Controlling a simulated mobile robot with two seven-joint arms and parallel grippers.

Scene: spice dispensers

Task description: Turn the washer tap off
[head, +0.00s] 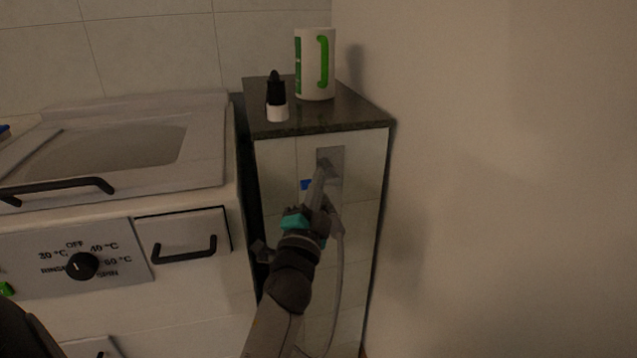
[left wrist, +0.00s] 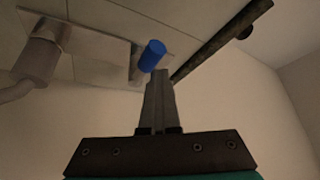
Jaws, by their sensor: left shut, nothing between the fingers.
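The washer tap has a small blue handle (head: 306,184) in front of a grey metal plate (head: 330,155) on the tiled side cabinet. In the left wrist view the blue handle (left wrist: 153,55) is a short cylinder beside the plate (left wrist: 95,48). My left gripper (head: 321,173) is shut and empty, its fingers reaching up at the tap. In the left wrist view its fingertips (left wrist: 158,75) are right by the blue handle; I cannot tell whether they touch. The gripper hides part of the tap in the head view. My right gripper is not in view.
A grey hose (head: 340,260) hangs down the cabinet front, right of my arm. The washer (head: 190,290), with a black dial (head: 82,265), stands at left. A bare wall is at right.

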